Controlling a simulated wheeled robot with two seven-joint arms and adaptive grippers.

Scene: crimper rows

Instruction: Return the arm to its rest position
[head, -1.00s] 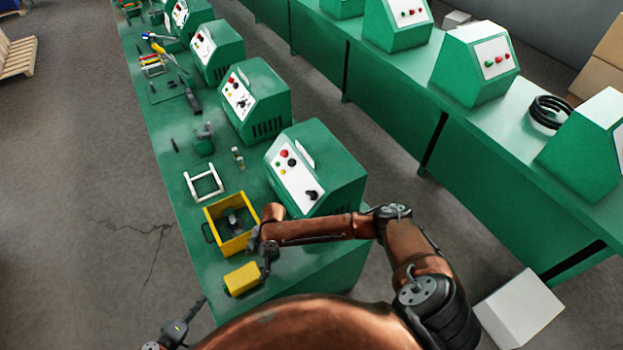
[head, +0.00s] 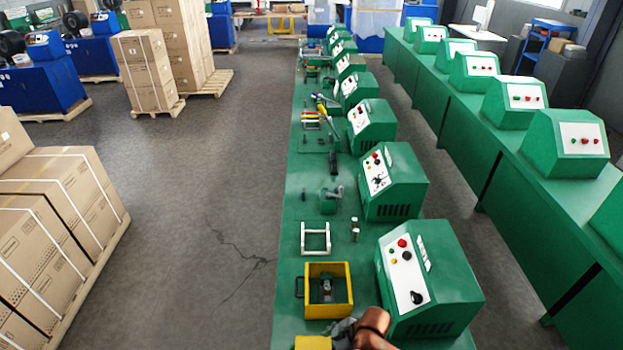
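Only the end of my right arm shows, at the bottom edge of the head view. Its copper wrist and grey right gripper (head: 342,330) are beside the front of the yellow open box (head: 348,290). The gripper's fingers are cut off or hidden, so I cannot tell whether they are open or shut. A yellow block (head: 312,343) lies just left of this gripper, cut by the frame edge. I cannot tell whether they touch. My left gripper is out of view.
The green bench (head: 292,235) carries a white frame (head: 315,238), a small green tool (head: 330,200) and a row of green machines, the nearest (head: 455,275) right of my gripper. Strapped cartons (head: 60,225) stand at left. The floor (head: 190,190) between is clear.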

